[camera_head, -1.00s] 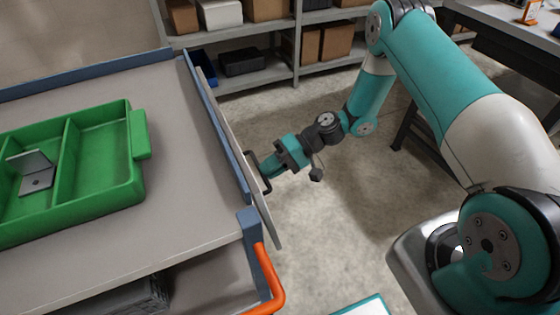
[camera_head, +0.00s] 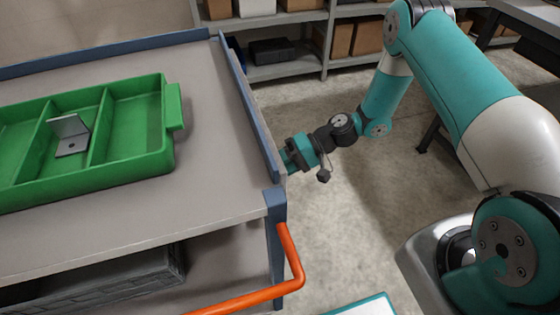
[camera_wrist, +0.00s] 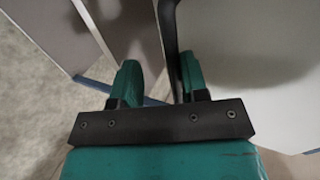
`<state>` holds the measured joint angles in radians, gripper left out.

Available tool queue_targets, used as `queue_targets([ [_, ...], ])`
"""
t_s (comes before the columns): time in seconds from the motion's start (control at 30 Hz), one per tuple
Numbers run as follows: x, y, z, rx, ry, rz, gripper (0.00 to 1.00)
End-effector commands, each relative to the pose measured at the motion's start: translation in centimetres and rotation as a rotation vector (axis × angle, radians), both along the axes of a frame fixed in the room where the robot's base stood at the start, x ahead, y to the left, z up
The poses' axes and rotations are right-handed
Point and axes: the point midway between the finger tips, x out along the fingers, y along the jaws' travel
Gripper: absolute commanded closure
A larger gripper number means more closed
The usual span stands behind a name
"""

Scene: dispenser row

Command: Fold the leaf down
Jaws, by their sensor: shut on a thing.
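The leaf (camera_wrist: 265,55) is a pale panel filling the right of the wrist view. In the head view it is almost wholly hidden behind the blue right edge of the cart (camera_head: 222,195), so it hangs steeply below the top; its exact angle cannot be told. Its dark handle (camera_wrist: 168,28) runs between my fingers in the wrist view. My gripper (camera_wrist: 158,78) is shut on this handle. In the head view my gripper (camera_head: 289,163) is beside the cart's right edge, its fingertips hidden behind that edge.
A green divided tray (camera_head: 178,105) with a grey metal bracket (camera_head: 72,137) stands on the cart top. An orange push bar (camera_head: 290,252) juts from the near corner. Shelves with boxes (camera_head: 285,72) stand behind.

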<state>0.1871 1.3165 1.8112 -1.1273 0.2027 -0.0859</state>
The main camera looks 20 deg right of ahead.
Motion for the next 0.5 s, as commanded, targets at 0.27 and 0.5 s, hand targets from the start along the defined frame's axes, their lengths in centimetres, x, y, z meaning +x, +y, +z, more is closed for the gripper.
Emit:
queue_targets([
  [0.27, -0.23, -0.06, -0.31, -0.009, 0.008, 0.004, 0.62],
  [0.5, -0.21, -0.01, -0.15, -0.008, 0.009, 0.005, 0.62],
])
